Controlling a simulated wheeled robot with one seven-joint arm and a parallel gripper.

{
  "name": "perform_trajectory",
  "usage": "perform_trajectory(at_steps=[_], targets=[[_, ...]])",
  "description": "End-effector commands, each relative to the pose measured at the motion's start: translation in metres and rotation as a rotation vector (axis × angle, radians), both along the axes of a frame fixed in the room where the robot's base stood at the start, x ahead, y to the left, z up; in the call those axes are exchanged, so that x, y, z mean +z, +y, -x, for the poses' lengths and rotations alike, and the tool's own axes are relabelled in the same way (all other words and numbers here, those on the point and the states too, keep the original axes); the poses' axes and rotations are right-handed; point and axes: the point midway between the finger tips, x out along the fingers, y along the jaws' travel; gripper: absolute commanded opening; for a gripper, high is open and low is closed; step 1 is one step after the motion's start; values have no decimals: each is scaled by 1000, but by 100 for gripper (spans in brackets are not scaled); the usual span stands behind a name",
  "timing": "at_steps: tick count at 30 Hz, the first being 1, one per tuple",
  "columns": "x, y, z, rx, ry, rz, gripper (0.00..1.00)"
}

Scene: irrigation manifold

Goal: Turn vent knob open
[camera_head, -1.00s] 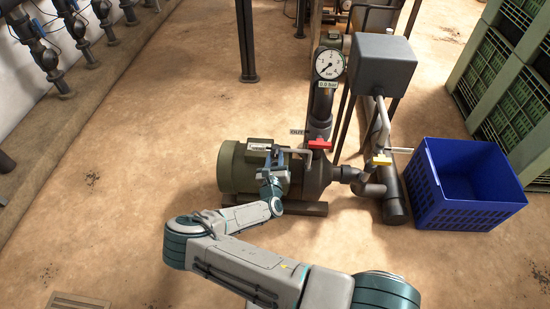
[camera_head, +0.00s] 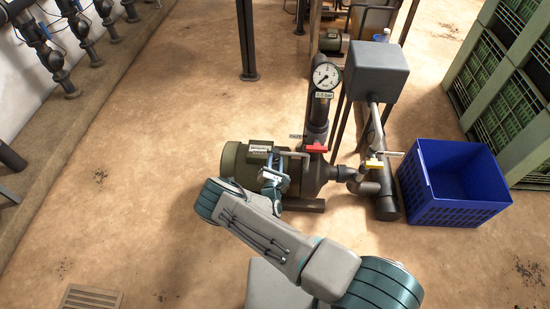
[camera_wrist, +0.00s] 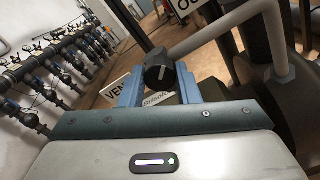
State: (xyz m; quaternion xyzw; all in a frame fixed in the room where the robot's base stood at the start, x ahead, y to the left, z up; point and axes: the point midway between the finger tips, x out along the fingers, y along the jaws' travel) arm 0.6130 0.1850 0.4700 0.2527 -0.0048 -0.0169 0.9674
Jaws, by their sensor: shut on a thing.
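A white label reading "VEN" (camera_wrist: 118,92) is partly hidden behind the left finger. In the head view my gripper (camera_head: 273,168) is at the front of the green pump motor (camera_head: 240,164); the knob is too small and covered to make out there.
A pressure gauge (camera_head: 325,76) stands above the pump, with a red-handled valve (camera_head: 316,148) below it. The floor (camera_head: 130,180) at left is clear.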

Motion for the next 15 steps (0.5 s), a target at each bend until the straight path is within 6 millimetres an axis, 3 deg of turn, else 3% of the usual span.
perform_trajectory(at_steps=[15], targets=[[0,0,1,0,-14,-475,7]])
